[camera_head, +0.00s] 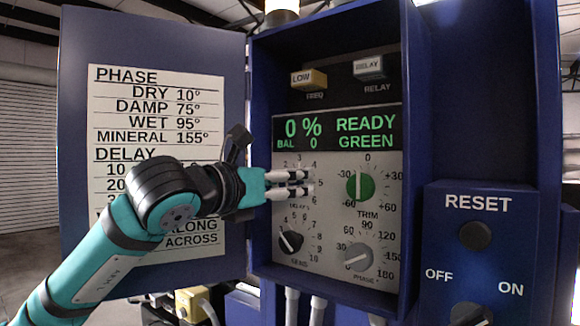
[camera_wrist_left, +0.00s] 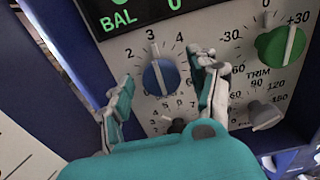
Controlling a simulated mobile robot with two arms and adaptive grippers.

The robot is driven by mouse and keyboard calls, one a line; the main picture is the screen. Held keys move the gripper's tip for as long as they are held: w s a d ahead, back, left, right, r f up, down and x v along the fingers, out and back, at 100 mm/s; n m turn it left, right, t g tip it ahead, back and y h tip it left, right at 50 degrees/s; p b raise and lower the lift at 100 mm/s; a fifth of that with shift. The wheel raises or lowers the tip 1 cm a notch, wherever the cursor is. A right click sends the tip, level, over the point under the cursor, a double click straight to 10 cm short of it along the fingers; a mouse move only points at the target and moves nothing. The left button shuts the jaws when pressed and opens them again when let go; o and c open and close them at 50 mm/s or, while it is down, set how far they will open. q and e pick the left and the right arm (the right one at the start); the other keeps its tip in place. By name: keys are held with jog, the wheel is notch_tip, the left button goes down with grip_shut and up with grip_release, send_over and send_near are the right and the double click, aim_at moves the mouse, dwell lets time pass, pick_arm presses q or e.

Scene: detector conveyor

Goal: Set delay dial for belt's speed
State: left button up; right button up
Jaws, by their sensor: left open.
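The blue delay dial (camera_wrist_left: 160,77) shows in the left wrist view on the grey panel, with a white line running up toward about 3 on its number ring. In the head view it is hidden behind my left gripper (camera_head: 306,183), beside the word DELAY. My left gripper also shows in the wrist view (camera_wrist_left: 163,88). Its fingers are spread, one to the left of the dial and one to the right. I cannot tell whether either touches it. The chart (camera_head: 120,150) on the open door lists DELAY values, partly covered by my left arm. My right gripper is out of view.
The green TRIM dial (camera_head: 360,187) is close to the right. Below are the black SENS dial (camera_head: 291,242) and the grey PHASE dial (camera_head: 357,256). The display (camera_head: 337,132) reads 0 %, BAL 0, READY GREEN. The cabinet's side wall (camera_head: 417,150) juts out at right.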

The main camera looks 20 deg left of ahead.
pick_arm(q)
jog(key=shift+x, duration=0.85)
jog(key=shift+c, duration=0.3)
jog(key=c, duration=1.1)
